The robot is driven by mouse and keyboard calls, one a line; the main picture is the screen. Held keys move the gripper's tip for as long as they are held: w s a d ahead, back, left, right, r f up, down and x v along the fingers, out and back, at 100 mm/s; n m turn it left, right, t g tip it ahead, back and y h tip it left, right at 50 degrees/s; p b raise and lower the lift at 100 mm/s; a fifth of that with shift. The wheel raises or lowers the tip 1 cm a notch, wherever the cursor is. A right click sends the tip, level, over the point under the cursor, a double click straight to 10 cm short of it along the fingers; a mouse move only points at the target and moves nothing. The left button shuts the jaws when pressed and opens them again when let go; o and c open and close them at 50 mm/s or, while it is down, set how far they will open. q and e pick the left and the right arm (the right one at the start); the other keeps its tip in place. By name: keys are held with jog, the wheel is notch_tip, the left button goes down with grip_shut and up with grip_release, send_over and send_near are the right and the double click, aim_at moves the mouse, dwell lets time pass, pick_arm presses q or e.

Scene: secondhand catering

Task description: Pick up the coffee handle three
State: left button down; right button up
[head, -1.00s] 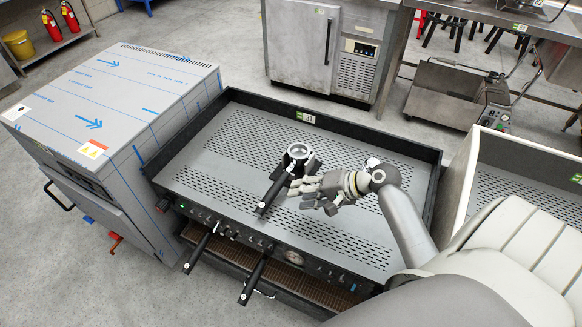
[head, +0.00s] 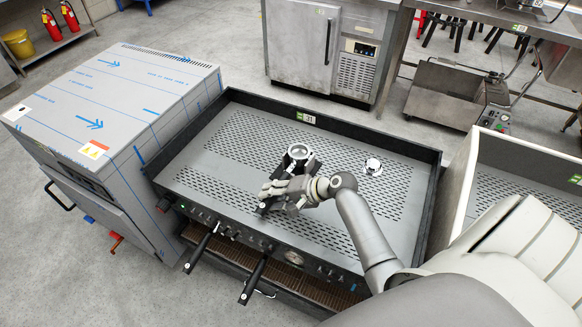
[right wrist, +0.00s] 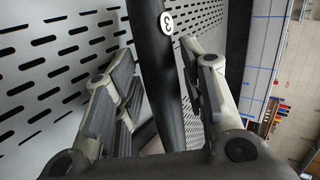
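The coffee handle three (head: 300,153) lies on the perforated top of the coffee machine (head: 225,140), its round metal basket at the back and its black handle toward the front. In the right wrist view its black handle (right wrist: 156,70), with a round "3" label, runs between my two fingers. My right gripper (head: 276,191) is at the handle in the head view. In the right wrist view the right gripper (right wrist: 155,95) is open, with a finger on each side of the handle and gaps visible. My left gripper is not in view.
Two other black handles (head: 203,250) (head: 254,281) stick out from the machine's front. A small round metal piece (head: 373,166) sits on the top at right. A raised dark rim surrounds the top. A large steel appliance (head: 120,95) stands at left.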

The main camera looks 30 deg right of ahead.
jog(key=shift+c, duration=0.2)
grip_shut()
jog(key=shift+w+r, duration=0.15)
jog(key=shift+r, duration=0.55)
jog(key=s+a+r+p, duration=0.3)
jog(key=s+a+r, duration=0.4)
jog(key=a+r, duration=0.5)
jog(key=shift+s+r, duration=0.25)
jog(key=shift+r, duration=0.2)
jog(key=shift+r, duration=0.1)
